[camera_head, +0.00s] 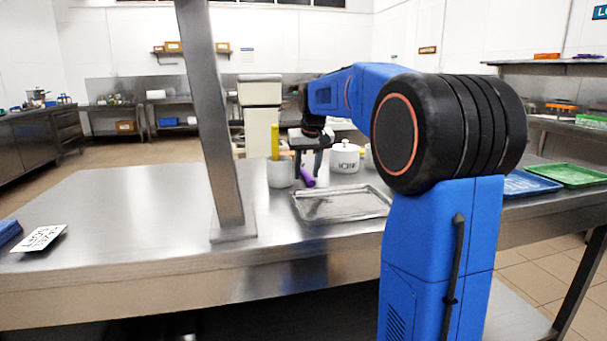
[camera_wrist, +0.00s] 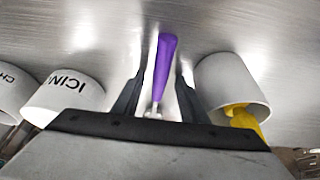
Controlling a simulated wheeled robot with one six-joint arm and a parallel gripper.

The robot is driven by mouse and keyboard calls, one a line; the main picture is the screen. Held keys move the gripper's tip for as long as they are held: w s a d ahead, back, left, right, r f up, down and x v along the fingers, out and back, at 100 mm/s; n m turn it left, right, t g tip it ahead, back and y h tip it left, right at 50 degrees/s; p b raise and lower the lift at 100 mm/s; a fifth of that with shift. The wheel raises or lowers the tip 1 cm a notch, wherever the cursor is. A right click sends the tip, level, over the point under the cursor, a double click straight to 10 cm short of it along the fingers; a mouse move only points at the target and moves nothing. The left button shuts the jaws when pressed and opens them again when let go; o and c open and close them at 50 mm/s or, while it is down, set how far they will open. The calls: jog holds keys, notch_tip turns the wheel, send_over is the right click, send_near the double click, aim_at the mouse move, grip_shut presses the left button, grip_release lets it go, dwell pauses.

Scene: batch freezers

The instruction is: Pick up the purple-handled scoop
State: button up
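The purple-handled scoop (camera_wrist: 164,62) shows in the wrist view with its handle lying between my two fingers and a bit of metal at its lower end. In the head view the purple handle (camera_head: 307,177) is just below my gripper (camera_head: 308,168), tilted, behind the metal tray. My gripper (camera_wrist: 157,92) is open, with a finger on each side of the handle and small gaps beside it. The scoop's head is hidden by the gripper body in the wrist view. I cannot tell if the handle rests on the table.
A white pot with a yellow handle (camera_head: 280,173) stands close left of the gripper. A white lidded ICING pot (camera_head: 345,157) stands close right. A metal tray (camera_head: 342,203) lies in front. A steel post (camera_head: 212,120) rises at left. The left tabletop is mostly clear.

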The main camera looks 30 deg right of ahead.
grip_shut()
